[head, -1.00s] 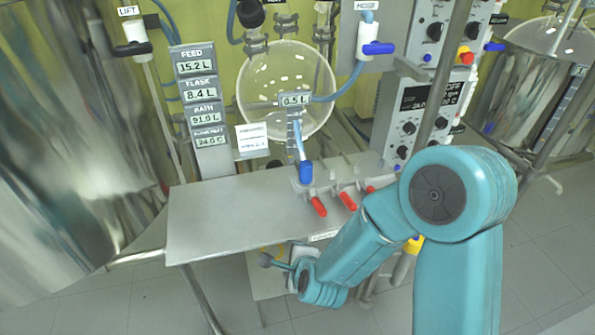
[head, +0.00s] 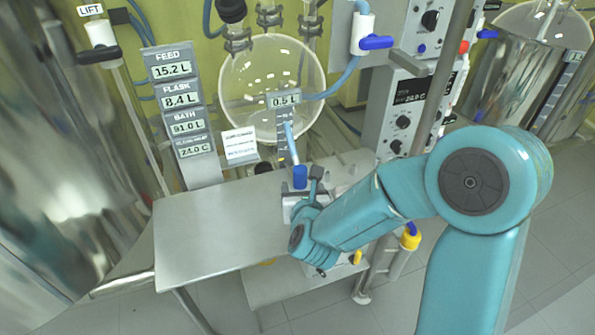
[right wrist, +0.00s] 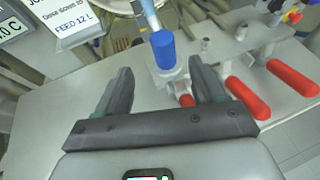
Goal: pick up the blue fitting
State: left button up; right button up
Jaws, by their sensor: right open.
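The blue fitting (head: 300,177) is a short upright cylinder on the end of a pale blue hose, at the back edge of the steel table (head: 215,232). In the right wrist view the blue fitting (right wrist: 163,50) stands over a grey metal block (right wrist: 168,80), just beyond my fingertips. My right gripper (head: 303,196) is close in front of it, partly hidden by my own wrist. In the right wrist view my right gripper (right wrist: 160,82) is open and empty, its fingers spread to either side of the fitting's line. My left gripper is not in view.
Red-handled valves (right wrist: 247,97) stand close to the right of the fitting. A round glass flask (head: 270,80) hangs behind, beside a column of readouts (head: 178,100). A control cabinet (head: 408,105) stands to the right. The table's left part is clear.

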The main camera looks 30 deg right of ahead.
aim_at(301, 177)
jog(key=x, duration=0.5)
jog(key=shift+d+f+p, duration=0.1)
jog(key=shift+f+p, duration=0.05)
jog(key=shift+p, duration=0.15)
jog(key=x, duration=0.2)
jog(key=p+x, duration=0.1)
jog(key=x, duration=0.2)
jog(key=shift+w+d+f, duration=0.1)
jog(key=shift+d+f, duration=0.15)
jog(key=shift+f, duration=0.1)
jog(key=shift+c, duration=0.3)
jog(key=c, duration=1)
jog(key=shift+r, duration=0.1)
jog(key=shift+c, duration=1)
jog(key=shift+r, duration=0.1)
